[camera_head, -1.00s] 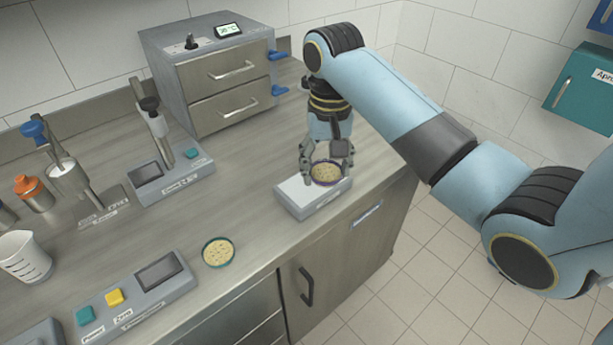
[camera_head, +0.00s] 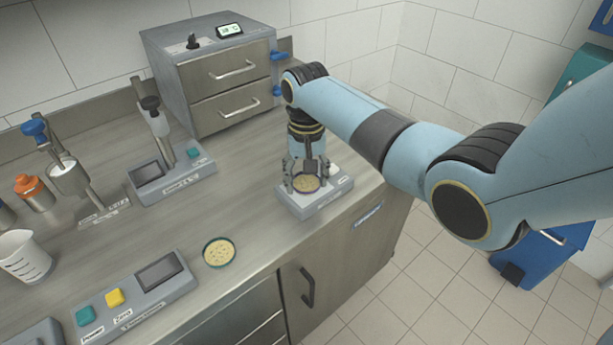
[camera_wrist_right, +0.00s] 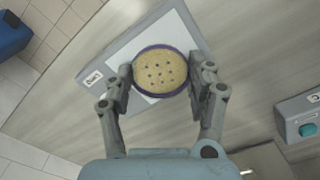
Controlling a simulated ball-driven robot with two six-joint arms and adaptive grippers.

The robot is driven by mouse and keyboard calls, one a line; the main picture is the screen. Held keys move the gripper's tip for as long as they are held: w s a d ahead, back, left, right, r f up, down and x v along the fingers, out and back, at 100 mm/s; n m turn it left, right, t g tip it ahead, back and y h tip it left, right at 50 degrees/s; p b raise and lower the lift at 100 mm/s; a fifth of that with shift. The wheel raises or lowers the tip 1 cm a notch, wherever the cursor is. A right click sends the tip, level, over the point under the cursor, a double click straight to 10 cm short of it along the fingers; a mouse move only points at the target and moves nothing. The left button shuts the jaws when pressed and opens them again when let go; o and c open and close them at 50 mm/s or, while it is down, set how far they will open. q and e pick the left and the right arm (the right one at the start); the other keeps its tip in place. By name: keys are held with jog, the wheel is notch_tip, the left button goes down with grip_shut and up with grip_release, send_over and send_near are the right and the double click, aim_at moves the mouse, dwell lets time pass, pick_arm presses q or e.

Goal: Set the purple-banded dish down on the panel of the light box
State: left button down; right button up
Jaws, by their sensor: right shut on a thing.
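The purple-banded dish (camera_head: 306,183) has a beige surface; dark dots show on it in the right wrist view (camera_wrist_right: 160,71). My right gripper (camera_head: 305,181) is shut on the dish, one finger on each side of its rim. The dish is over the white panel (camera_head: 333,180) of the grey light box (camera_head: 322,205). It is low, at or just above the panel; I cannot tell whether it touches. The right wrist view shows the panel (camera_wrist_right: 185,36) around the dish. My left gripper is not in view.
A second dish with a teal rim (camera_head: 219,252) lies on the counter left of the light box. A grey control unit with teal and yellow buttons (camera_head: 139,297) is in front. A drawer cabinet (camera_head: 215,75) stands behind. The counter between them is clear.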

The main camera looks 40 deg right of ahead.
aim_at(306, 180)
jog(key=o, duration=1)
jog(key=shift+f, duration=0.1)
notch_tip(306, 180, up, 12)
jog(key=shift+r, duration=0.15)
